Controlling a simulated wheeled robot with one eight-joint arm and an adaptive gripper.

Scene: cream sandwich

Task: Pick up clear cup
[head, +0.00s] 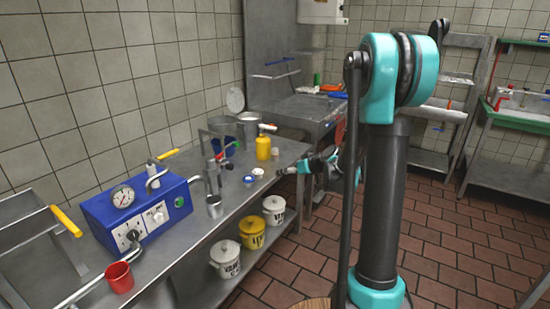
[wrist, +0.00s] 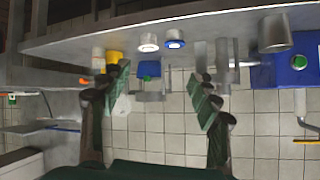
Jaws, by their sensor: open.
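I cannot surely make out a clear cup. A small pale cup-like thing (head: 275,152) stands on the metal counter (head: 222,222) just right of a yellow bottle (head: 263,147); it also shows in the wrist view (wrist: 98,56). A small white tub (head: 258,172) and a blue-and-white tub (head: 249,180) stand nearer the counter's front edge. My gripper (head: 284,171) is at that edge, right of the tubs. In the upside-down wrist view, its green-padded fingers (wrist: 163,88) are spread wide with nothing held between them. Both tubs show beyond the fingertips.
A blue machine (head: 146,213) with a gauge and a red mug (head: 119,277) occupy the left end of the counter. Lidded buckets (head: 226,260) sit below. The tiled floor at right is clear.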

